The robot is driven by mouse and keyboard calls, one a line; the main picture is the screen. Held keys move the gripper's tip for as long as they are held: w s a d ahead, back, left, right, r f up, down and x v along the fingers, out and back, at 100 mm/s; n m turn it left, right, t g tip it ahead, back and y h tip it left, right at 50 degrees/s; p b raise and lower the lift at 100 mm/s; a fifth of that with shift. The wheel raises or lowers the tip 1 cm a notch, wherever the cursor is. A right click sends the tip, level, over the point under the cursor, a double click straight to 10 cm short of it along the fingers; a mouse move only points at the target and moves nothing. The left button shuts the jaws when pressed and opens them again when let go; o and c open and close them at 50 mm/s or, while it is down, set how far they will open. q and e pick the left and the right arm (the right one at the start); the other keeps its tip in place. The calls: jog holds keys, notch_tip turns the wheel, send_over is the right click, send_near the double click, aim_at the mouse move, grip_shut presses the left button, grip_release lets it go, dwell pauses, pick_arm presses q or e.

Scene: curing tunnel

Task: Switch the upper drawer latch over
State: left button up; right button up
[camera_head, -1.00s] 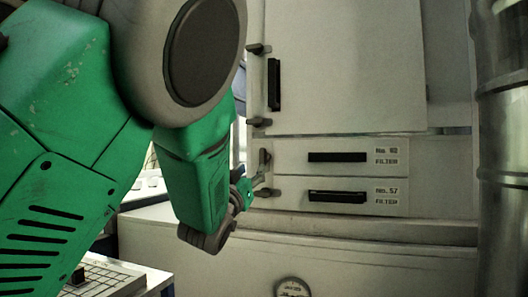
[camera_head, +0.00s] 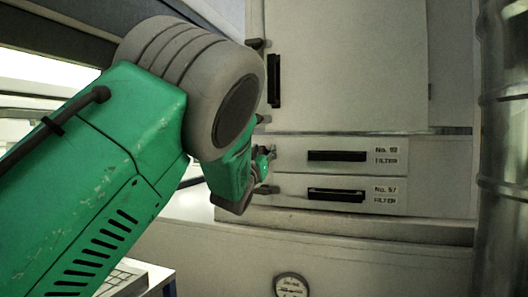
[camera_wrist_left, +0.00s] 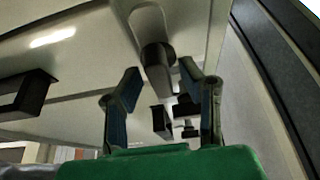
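The upper drawer (camera_head: 290,155) has a black bar handle (camera_head: 337,156) and a label. Its latch, at the left edge, is mostly hidden behind my left gripper (camera_head: 267,158) in the head view. In the left wrist view, the two fingers of my left gripper (camera_wrist_left: 160,76) stand apart. A dark latch lever (camera_wrist_left: 158,57) on a rounded grey base shows between and just beyond the fingertips. I cannot tell whether a finger touches it. My right gripper is in neither view.
The lower drawer (camera_head: 285,189) has its own latch (camera_head: 266,190) close below my gripper. A large door (camera_head: 350,65) with a vertical handle (camera_head: 273,82) is above. A round gauge (camera_head: 291,286) is below. A metal pipe (camera_head: 502,150) stands at the right.

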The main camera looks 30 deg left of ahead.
pick_arm(q)
grip_shut()
jog(key=shift+a, duration=0.15)
